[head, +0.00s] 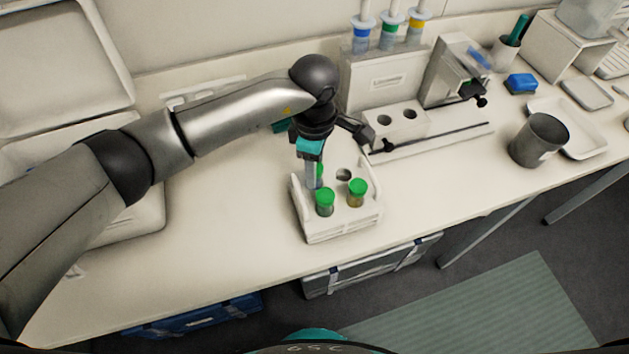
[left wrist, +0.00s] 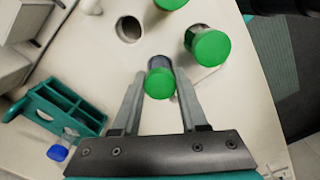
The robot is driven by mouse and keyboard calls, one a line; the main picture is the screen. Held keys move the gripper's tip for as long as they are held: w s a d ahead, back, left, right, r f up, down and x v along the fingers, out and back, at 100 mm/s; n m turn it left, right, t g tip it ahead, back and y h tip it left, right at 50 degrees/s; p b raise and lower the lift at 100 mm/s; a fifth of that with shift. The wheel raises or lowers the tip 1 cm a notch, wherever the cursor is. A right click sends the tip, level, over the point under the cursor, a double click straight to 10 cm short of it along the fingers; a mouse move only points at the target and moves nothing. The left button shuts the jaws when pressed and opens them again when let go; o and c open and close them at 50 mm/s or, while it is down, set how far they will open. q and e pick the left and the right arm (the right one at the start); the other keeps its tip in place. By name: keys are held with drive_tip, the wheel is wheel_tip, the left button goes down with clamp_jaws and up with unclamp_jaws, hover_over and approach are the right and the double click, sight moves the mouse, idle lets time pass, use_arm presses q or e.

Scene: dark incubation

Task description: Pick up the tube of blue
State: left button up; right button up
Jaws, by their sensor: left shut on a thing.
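A white tube rack (head: 345,228) stands near the front edge of the bench in the head view. My left gripper (head: 313,172) points down over its back left part. It is shut on a green-capped tube (left wrist: 160,82) with a bluish-grey body, seen between the two fingers in the left wrist view. In the head view this tube (head: 320,171) is mostly hidden behind a finger, and I cannot tell whether it still sits in its hole. Two other green-capped tubes stand in the rack, one at front left (head: 325,201) and one at right (head: 357,190). My right gripper is not in view.
One rack hole (head: 343,174) is empty. A white block with two holes (head: 400,125) and a device (head: 455,72) stand behind to the right. A grey metal beaker (head: 538,140) stands farther right. A teal rack (left wrist: 68,108) shows in the left wrist view.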

use_arm(q)
clamp_jaws()
drive_tip(key=shift+r, duration=0.1)
idle(0.4)
